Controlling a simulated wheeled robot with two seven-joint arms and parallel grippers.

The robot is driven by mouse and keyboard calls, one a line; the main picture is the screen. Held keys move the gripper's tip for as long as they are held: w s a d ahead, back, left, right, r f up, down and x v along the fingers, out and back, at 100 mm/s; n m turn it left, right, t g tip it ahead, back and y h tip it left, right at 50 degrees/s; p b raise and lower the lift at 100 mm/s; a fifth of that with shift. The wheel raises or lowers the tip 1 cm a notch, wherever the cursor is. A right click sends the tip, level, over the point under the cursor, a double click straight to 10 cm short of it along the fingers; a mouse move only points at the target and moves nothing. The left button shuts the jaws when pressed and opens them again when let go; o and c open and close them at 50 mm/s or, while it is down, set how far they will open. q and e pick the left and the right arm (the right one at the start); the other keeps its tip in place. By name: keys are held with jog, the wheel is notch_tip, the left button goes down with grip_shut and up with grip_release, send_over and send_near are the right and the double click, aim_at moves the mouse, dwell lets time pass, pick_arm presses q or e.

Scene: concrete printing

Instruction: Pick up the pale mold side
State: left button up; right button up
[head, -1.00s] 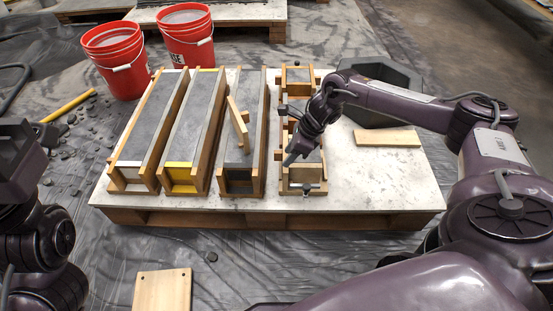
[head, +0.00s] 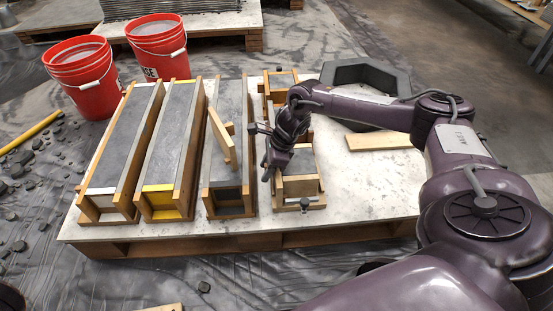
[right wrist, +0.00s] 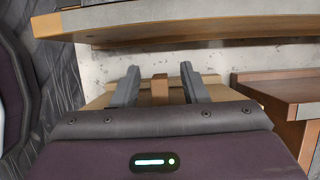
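A pale flat board (head: 379,141) lies on the right of the pallet top. A tan wooden strip (head: 222,138) leans across the third mold (head: 229,160). I cannot tell for sure which of them is the pale mold side. My right gripper (head: 268,168) points down at the left edge of the fourth, clamped mold (head: 299,185), away from the pale board. In the right wrist view its two fingers (right wrist: 160,88) are apart, with a small wooden block (right wrist: 160,90) showing between them; contact is not visible. My left gripper is out of view.
Two grey-filled molds (head: 118,150) (head: 170,150) stand left of the third. Two red buckets (head: 85,80) (head: 158,50) stand behind. A dark hexagonal form (head: 372,75) is behind the pale board. The white pallet top (head: 365,190) is clear at front right.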

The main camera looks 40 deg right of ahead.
jog(key=shift+w+a+f, duration=0.15)
jog(key=shift+a+f, duration=0.1)
jog(key=shift+f, duration=0.3)
grip_shut()
jog(key=shift+r, duration=0.1)
